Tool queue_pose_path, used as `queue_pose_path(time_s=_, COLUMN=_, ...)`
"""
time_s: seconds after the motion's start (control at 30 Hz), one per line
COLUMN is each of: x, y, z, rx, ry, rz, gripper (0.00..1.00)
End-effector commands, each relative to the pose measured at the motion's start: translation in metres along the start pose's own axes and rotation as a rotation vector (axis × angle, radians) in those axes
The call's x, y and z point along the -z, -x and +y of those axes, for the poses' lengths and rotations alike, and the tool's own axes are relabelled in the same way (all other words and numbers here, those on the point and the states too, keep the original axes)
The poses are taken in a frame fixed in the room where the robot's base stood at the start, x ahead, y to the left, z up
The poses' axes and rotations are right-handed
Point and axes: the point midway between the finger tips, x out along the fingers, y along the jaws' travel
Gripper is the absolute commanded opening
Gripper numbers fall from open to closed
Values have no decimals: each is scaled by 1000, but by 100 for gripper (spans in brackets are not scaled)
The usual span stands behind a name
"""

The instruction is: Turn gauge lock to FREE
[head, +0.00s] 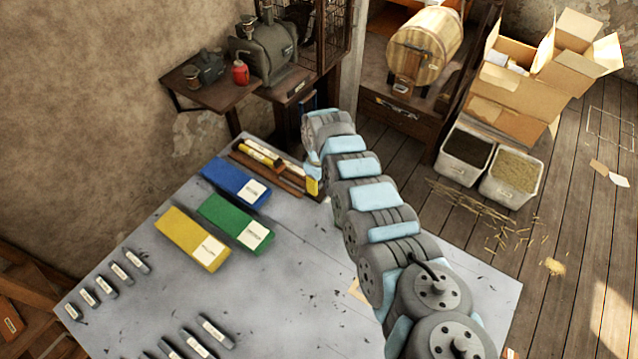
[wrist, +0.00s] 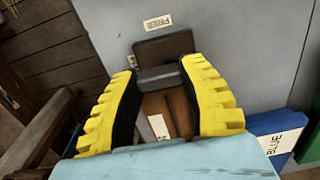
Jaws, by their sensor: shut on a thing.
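The gauge lock shows in the wrist view as a dark brown block with a grey bar (wrist: 160,77) across its near side. A white FREE label (wrist: 157,22) lies on the grey surface beyond the block. A second label (wrist: 132,62) is mostly covered by the left finger, so I cannot read it. My gripper (wrist: 160,72) has its yellow ribbed fingers on either side of the grey bar, shut on it. In the head view a yellow finger of my gripper (head: 312,186) shows at the table's far edge; my arm hides the lock there.
Blue (head: 236,183), green (head: 236,222) and yellow (head: 192,238) boxes lie on the grey table (head: 290,290). A wooden tray (head: 270,168) is close beside my gripper. Several labelled grey pieces lie near the front. A shelf (head: 215,90) with machines is on the wall behind.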

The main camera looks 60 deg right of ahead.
Motion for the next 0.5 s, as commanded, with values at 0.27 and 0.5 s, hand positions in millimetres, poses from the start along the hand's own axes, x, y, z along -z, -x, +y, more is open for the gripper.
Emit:
queue_pose_path(time_s=0.27, x=0, y=-1, z=-2, rx=1, ry=-32, rz=1, gripper=7)
queue_pose_path(time_s=0.5, x=0, y=1, z=-2, rx=0, ry=-149, rz=1, gripper=7)
